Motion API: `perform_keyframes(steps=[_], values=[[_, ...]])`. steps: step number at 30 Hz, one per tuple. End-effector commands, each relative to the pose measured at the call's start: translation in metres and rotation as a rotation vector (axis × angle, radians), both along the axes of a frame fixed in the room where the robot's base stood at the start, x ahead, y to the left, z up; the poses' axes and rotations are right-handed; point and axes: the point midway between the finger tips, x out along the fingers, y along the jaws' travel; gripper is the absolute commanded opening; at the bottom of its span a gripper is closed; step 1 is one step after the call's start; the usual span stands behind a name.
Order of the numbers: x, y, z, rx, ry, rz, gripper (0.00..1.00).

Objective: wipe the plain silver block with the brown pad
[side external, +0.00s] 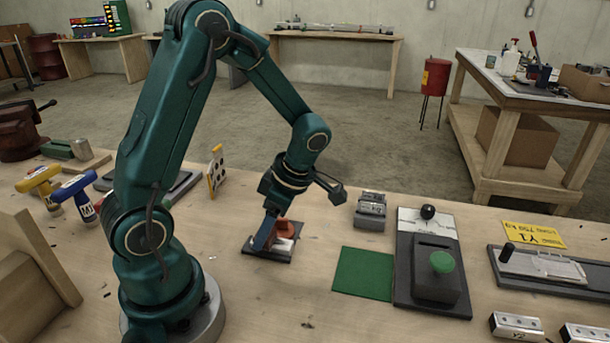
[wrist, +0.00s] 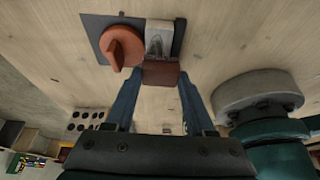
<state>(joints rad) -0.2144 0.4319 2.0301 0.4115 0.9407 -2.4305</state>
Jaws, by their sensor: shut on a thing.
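My gripper (wrist: 160,80) has its two blue fingers shut on the brown pad (wrist: 161,73). In the side view my gripper (side external: 262,242) points down at a dark plate (side external: 252,252) on the bench. A plain silver block (wrist: 158,36) lies on that plate, right beside an orange-red knob (wrist: 122,46) in the wrist view. The pad overlaps the near end of the silver block in that view; I cannot tell if they touch. In the side view the knob (side external: 286,228) stands behind the fingers, which largely hide the pad.
A green mat (side external: 363,273) lies to the right, next to a dark base with a green knob (side external: 442,262). A grey labelled block (side external: 370,211) stands behind the mat. Bare bench lies in front of the dark plate.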

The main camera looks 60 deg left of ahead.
Motion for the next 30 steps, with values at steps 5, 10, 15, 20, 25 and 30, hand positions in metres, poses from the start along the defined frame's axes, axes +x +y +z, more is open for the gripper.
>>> perform_keyframes(steps=[5,10,15,20,25,30], values=[[0.012,-0.012,0.000,0.000,0.000,-0.003,0.03],[0.023,-0.023,0.000,0.000,0.000,-0.003,0.03],[0.030,-0.030,0.004,0.000,-0.002,0.001,0.03],[0.029,-0.030,0.029,-0.001,-0.003,0.001,0.03],[0.029,-0.030,0.044,-0.002,-0.002,0.001,0.03],[0.029,-0.030,0.060,-0.002,-0.003,0.002,0.03]])
